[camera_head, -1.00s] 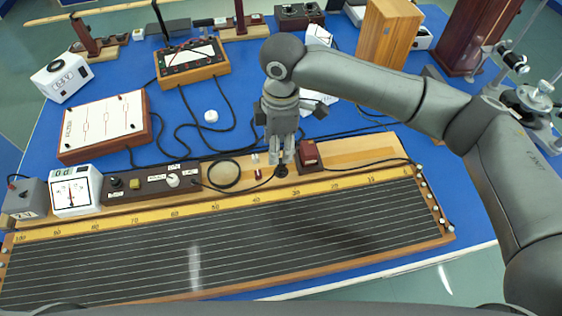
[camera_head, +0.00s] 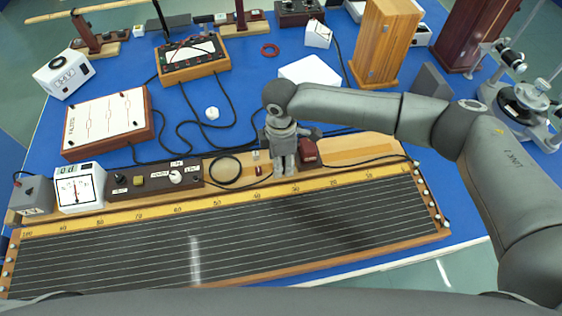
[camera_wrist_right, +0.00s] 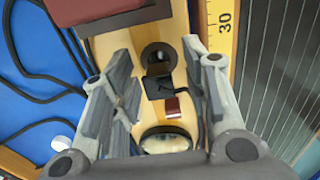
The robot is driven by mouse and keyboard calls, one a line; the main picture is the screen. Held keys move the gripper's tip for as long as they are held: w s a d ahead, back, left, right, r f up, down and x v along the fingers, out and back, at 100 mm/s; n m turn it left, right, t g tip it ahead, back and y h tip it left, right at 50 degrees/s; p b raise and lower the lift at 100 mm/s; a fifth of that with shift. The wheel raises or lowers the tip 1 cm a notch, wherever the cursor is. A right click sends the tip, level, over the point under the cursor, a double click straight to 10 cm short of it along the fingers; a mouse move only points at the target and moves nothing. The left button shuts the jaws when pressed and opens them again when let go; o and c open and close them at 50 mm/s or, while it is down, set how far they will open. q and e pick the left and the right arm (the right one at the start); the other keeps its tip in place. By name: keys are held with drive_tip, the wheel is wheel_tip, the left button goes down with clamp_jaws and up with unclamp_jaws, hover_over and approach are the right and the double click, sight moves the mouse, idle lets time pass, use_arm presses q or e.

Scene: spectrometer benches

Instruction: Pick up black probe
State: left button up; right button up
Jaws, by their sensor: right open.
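The black probe (camera_wrist_right: 158,58) shows in the right wrist view as a dark round top with a dark body below it, over the wooden strip. In the head view it is hidden behind my right gripper (camera_head: 285,168). The right wrist view shows my right gripper (camera_wrist_right: 158,75) open, with one finger on each side of the probe. My left gripper is not in view.
A dark red block (camera_head: 309,152) stands close beside my right gripper. A small red part (camera_wrist_right: 173,107) and a coiled black cable (camera_head: 225,171) lie near on the wood. The long wire board (camera_head: 150,245) lies in front.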

drive_tip(key=shift+f, duration=0.3)
clamp_jaws()
drive_tip(key=shift+r, duration=0.15)
